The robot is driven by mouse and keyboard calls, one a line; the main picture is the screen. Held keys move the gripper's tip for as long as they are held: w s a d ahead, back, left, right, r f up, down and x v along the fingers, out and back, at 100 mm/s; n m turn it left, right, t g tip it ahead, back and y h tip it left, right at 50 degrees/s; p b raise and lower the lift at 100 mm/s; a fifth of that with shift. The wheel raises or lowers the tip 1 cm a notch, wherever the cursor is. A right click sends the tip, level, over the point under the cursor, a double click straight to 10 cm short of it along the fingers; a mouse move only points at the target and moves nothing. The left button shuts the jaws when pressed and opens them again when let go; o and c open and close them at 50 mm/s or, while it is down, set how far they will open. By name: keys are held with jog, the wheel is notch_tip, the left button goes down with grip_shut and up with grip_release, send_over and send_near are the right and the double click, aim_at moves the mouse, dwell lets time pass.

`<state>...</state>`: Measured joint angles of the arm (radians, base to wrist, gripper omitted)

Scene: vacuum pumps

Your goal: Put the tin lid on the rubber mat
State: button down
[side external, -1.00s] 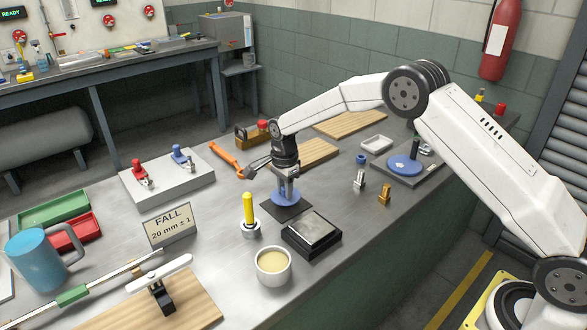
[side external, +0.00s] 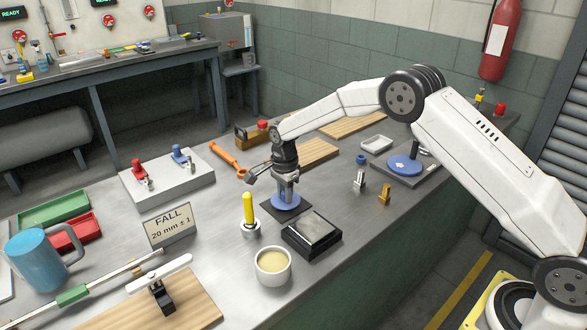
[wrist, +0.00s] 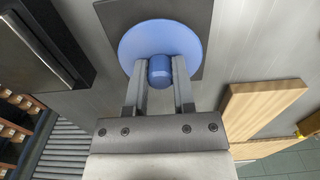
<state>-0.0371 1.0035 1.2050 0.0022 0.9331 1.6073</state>
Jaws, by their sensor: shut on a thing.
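The tin lid is a round blue disc (side external: 287,203) with a blue knob; in the wrist view its disc (wrist: 137,42) lies flat beneath the fingers. My gripper (side external: 286,192) points straight down and is shut on the knob, with a finger on each side of it in the wrist view (wrist: 160,71). The rubber mat (side external: 271,206) is a thin dark square on the bench. The lid is over the mat, level, on it or very slightly above it; I cannot tell which. The lid hides much of the mat, whose corner shows in the wrist view (wrist: 203,12).
A black block with a metal top (side external: 312,235) stands close in front of the mat. A yellow-handled tool (side external: 249,212) stands upright to the left, with a cream-filled bowl (side external: 273,266) nearer. An orange-handled wrench (side external: 226,157) and wooden board (side external: 316,153) lie behind.

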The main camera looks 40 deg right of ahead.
jog(key=shift+f, duration=0.25)
dwell(0.7)
jog(key=shift+c, duration=1.8)
grip_release()
jog(key=c, duration=0.4)
jog(key=shift+r, duration=0.2)
jog(key=shift+r, duration=0.5)
jog(key=shift+r, duration=0.3)
